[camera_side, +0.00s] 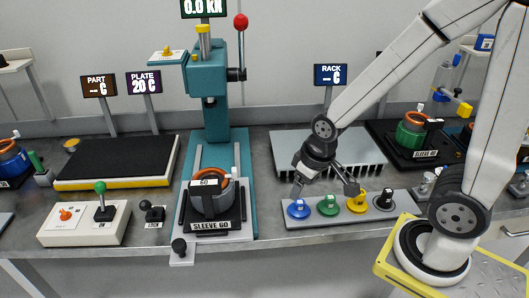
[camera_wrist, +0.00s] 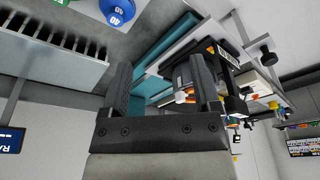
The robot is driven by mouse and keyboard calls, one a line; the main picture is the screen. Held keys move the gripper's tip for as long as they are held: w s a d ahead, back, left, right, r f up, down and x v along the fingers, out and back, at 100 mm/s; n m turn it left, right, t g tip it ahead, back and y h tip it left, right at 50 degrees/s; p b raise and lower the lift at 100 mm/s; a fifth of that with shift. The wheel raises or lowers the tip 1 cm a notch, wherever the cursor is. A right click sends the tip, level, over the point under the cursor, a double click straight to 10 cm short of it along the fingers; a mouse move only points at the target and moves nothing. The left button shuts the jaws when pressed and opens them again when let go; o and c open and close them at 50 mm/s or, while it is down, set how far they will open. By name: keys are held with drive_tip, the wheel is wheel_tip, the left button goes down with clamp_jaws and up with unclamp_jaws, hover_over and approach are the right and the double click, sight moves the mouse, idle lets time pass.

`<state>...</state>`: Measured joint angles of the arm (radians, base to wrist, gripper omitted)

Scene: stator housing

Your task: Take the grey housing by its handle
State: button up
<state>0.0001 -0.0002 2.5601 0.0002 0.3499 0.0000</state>
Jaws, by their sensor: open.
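The grey housing (camera_side: 211,201), with a copper-orange ring at its top and a dark handle marked 60, sits in the black holder labelled SLEEVE 60 (camera_side: 213,226) under the teal press. My gripper (camera_side: 324,190) is open and empty, its fingers spread above the row of coloured knobs, to the right of the housing and apart from it.
The teal press (camera_side: 205,90) rises behind the housing. A finned rack (camera_side: 290,142) lies behind my gripper; blue, green, yellow and black knobs stand on a grey strip (camera_side: 335,218) below it. A black-topped plate (camera_side: 115,160) and a lever box (camera_side: 85,225) are left.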

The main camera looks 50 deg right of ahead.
drive_tip(key=shift+c, duration=0.6)
wheel_tip(320, 180, up, 5)
drive_tip(key=n+y, duration=0.3)
drive_tip(key=n, duration=0.6)
hover_over(204, 182)
drive_tip(key=s+d, duration=0.2)
drive_tip(key=shift+w+a+t, duration=0.2)
drive_tip(key=shift+w+t, duration=0.05)
drive_tip(key=shift+t, duration=0.05)
drive_tip(key=shift+f, duration=0.1)
drive_tip(key=shift+x, duration=1.2)
